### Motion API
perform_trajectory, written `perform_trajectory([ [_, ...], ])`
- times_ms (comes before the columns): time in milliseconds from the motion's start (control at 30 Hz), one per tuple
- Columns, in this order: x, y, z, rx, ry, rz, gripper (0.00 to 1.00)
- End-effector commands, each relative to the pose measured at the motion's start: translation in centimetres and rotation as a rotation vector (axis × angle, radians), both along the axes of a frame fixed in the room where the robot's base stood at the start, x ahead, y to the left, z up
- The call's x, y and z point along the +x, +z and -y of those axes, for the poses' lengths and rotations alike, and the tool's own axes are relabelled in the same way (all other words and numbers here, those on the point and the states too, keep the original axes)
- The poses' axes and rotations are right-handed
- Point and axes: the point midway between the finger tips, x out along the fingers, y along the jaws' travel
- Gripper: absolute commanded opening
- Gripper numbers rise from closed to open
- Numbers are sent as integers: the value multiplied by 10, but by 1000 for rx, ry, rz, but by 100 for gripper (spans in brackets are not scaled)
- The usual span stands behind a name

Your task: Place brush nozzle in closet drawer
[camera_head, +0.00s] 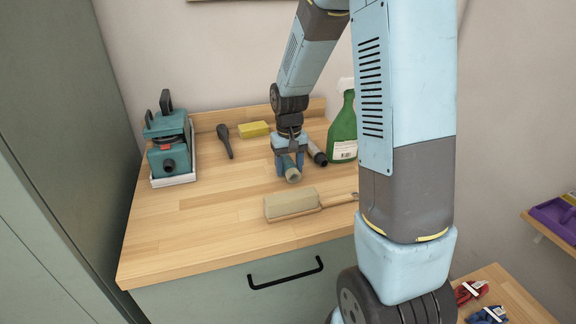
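My gripper (288,163) points down low over the middle of the wooden counter. A short rounded piece with a pale round end (293,176) shows at its fingertips; I cannot tell whether the fingers press on it. A dark nozzle-like piece (317,154) lies just right of the gripper, partly hidden by it. Another dark, narrow nozzle (224,141) lies further left. I cannot tell for sure which of these is the brush nozzle. Under the counter is a grey-green drawer front (215,291) with a black bar handle (286,275); it looks shut.
On the counter (190,225) are a teal machine in a white tray (174,181), a yellow sponge (254,129), a green spray bottle (343,132) and a pale block-headed brush (291,203). A tall cabinet (60,90) stands left. The counter's front left is clear.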

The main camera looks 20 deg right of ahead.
Motion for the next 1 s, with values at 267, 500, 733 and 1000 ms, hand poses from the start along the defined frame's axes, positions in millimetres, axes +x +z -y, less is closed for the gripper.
perform_trajectory([
  [267, 0, 0, 0, 0, 0, 0, 76],
  [500, 0, 3, -1, 0, 1, 1, 76],
  [733, 1, 30, -1, 0, 0, 5, 76],
  [1000, 2, 83, -1, 0, 1, 5, 76],
])
